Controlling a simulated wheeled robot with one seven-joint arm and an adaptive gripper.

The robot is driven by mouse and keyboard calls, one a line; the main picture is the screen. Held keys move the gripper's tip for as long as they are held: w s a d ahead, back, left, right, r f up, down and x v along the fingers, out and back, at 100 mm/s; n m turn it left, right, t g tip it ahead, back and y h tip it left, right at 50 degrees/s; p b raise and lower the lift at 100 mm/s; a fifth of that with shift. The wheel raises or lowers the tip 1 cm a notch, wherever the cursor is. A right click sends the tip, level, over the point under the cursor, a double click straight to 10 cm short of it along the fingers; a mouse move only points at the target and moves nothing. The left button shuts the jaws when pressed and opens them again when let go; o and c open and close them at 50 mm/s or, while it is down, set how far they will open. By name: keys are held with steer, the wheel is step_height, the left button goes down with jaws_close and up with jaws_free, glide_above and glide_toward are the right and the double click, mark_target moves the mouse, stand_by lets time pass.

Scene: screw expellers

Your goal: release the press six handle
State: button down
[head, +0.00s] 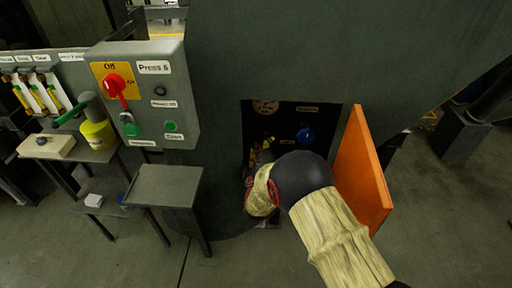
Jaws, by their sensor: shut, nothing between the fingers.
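The grey Press 6 control box (144,95) is at the upper left, with a red rotary switch (115,84) on its yellow plate. To its right is the dark opening of a grey housing. Inside it are a blue knob (305,135) and a small yellow part (268,139); I cannot tell which, if either, is the press six handle. My arm reaches into this opening from the lower right. My gripper (253,165) is at the opening's left side, shut and empty, mostly hidden in shadow and behind my wrist. Contact with any handle cannot be made out.
An orange door (362,172) stands open close to the right of my arm. A small grey table (165,187) stands left of the opening. Farther left, a bench holds a yellow cup (98,134) and a pale block (47,147).

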steer(key=n, duration=0.1)
steer(key=f+n, duration=0.1)
steer(key=n, duration=0.2)
steer(key=shift+d+f, duration=0.2)
steer(key=shift+d, duration=0.05)
steer(key=shift+d+f, duration=0.1)
steer(key=shift+f, duration=0.15)
stand_by(0.4)
stand_by(0.6)
steer(key=s, duration=1.2)
steer(key=shift+d, duration=0.3)
